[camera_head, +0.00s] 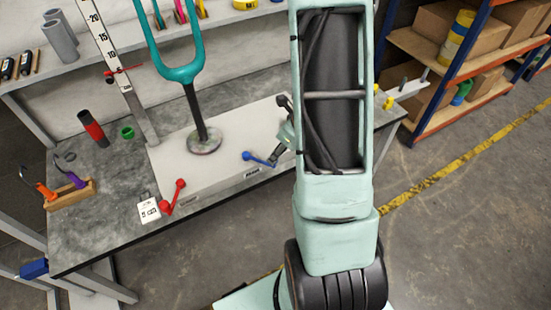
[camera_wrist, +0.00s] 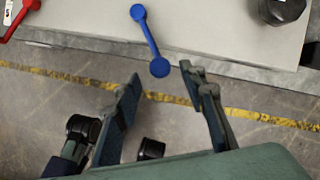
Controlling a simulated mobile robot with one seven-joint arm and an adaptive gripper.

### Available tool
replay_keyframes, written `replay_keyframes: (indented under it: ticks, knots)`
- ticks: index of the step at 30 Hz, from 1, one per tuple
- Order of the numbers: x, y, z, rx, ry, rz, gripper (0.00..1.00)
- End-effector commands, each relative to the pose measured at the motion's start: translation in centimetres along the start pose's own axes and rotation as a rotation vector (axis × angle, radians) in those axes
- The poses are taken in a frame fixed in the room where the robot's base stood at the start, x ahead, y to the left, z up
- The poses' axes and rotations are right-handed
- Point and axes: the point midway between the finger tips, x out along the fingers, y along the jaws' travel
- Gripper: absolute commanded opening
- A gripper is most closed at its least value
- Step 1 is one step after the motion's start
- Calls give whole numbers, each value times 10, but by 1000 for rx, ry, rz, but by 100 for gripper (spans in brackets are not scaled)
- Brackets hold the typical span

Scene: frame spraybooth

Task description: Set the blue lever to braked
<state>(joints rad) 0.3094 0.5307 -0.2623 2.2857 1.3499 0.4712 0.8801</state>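The blue lever (camera_head: 260,158) is on the light plate (camera_head: 225,165) on the workbench, near its front edge. In the wrist view the blue lever (camera_wrist: 149,38) runs from a round pivot at upper left to a round knob at lower right, over the plate's edge. My gripper (camera_wrist: 162,76) is open and empty, with the knob just beyond and between its fingertips, apart from them as far as I can see. In the head view my gripper (camera_head: 285,138) is mostly hidden behind my arm, close to the lever. A small dark label (camera_head: 252,171) below the lever is too small to read.
A red lever (camera_head: 173,196) stands at the plate's front left, beside a white card (camera_head: 149,209). A teal fork (camera_head: 180,65) rises on a black post behind. A wooden holder (camera_head: 70,194) is at left. A shelf rack (camera_head: 455,65) stands at right; open floor lies in front.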

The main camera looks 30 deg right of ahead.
Motion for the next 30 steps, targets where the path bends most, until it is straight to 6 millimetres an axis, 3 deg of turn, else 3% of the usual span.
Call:
replay_keyframes:
  ticks: [1,6,18,28,30]
  knots:
    - [13,1,-2,-1,2,2,38]
    - [32,0,-1,-2,0,0,38]
    - [38,0,0,-3,0,0,38]
    - [38,0,0,-2,0,-1,3]
    - [38,0,0,-2,0,-1,0]
